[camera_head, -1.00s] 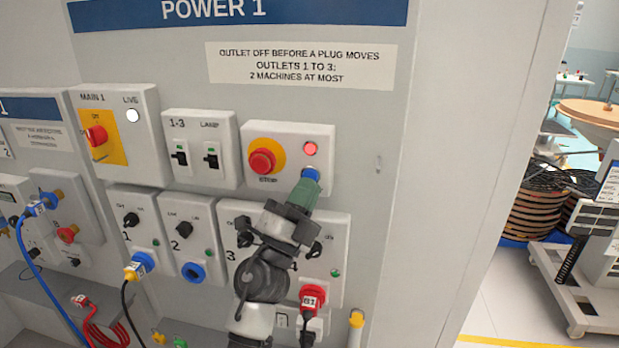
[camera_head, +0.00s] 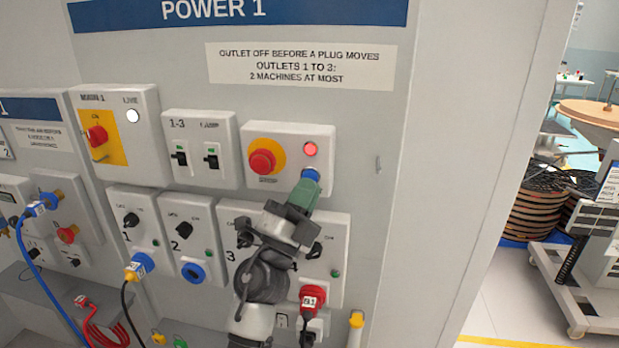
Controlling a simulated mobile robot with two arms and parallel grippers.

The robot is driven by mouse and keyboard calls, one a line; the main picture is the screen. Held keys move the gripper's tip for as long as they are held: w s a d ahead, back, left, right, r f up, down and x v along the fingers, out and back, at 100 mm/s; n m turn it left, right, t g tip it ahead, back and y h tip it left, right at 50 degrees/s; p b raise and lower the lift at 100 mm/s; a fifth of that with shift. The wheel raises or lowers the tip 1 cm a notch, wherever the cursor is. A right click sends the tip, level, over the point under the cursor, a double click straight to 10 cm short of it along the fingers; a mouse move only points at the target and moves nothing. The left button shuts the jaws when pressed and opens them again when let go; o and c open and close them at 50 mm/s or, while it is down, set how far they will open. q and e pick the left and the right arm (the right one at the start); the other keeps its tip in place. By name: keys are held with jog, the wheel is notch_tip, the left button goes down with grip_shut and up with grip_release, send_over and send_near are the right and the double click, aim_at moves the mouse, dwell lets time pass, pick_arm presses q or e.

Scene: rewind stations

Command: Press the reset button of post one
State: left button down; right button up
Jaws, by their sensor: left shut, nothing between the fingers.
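The panel headed POWER 1 (camera_head: 240,12) fills the middle of the view. On its grey stop box (camera_head: 288,137) are a red mushroom stop button (camera_head: 262,161) on a yellow disc, a lit red lamp (camera_head: 310,149) and a blue button (camera_head: 311,175) below the lamp. My left gripper (camera_head: 306,188) comes up from below, shut and empty. Its green fingertips are at the blue button and cover its lower part. I cannot tell whether the button is pressed in. My right gripper is not in view.
Left of the stop box are a switch box marked 1-3 and LAMP (camera_head: 201,150) and a MAIN 1 box (camera_head: 118,137) with a red rotary switch. Below are outlet boxes, a blue-collared plug (camera_head: 140,265) and a red plug (camera_head: 312,298). Cable reels (camera_head: 541,205) stand at right.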

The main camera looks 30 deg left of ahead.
pick_arm(q)
jog(key=shift+w, duration=0.15)
dwell(0.7)
jog(key=shift+w+a+h, duration=0.1)
jog(key=shift+w+h, duration=0.2)
jog(key=shift+w+a, duration=0.1)
jog(key=shift+w, duration=0.25)
dwell(0.6)
dwell(0.3)
jog(key=shift+s+d, duration=0.2)
jog(key=shift+s, duration=0.6)
jog(key=s, duration=0.2)
jog(key=s+d+p, duration=0.1)
jog(key=s, duration=0.1)
jog(key=shift+s, duration=0.4)
